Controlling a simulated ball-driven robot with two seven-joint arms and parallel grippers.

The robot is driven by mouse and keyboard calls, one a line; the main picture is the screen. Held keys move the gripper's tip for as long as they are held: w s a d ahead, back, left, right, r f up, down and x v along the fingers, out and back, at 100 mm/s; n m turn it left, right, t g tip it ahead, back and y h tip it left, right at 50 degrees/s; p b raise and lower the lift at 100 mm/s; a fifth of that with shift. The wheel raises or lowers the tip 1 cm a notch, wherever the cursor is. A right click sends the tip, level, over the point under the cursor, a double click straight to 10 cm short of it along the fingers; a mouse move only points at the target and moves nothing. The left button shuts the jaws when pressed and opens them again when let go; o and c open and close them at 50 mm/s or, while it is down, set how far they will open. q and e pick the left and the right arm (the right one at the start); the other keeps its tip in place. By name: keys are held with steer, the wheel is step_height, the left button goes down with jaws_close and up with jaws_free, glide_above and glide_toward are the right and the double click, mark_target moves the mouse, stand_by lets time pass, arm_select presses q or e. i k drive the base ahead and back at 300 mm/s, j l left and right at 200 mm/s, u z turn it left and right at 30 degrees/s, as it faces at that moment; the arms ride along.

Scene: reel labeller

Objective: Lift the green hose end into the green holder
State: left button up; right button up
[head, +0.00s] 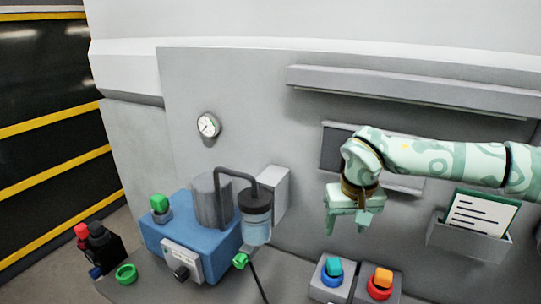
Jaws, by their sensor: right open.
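The green hose end (240,261) is a small green block at the lower middle, in front of the clear jar's base. A thin black line runs from it down to the right. A green ring (126,273) lies low on the left, apart from the hose end; it looks like the green holder, but I cannot be sure. My right gripper (349,222) is open and empty, pointing down in front of the grey panel, to the right of and above the hose end. My left gripper is not in view.
A blue machine (210,255) with a grey cylinder, a green-topped knob (158,203) and a clear jar (257,225) stands between ring and gripper. Blue (332,268) and orange (382,279) switches sit below my right gripper. A paper holder (470,238) hangs at right.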

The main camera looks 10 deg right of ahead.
mark_target(159, 203)
steer(key=k+j, duration=0.8)
steer(key=j, duration=0.1)
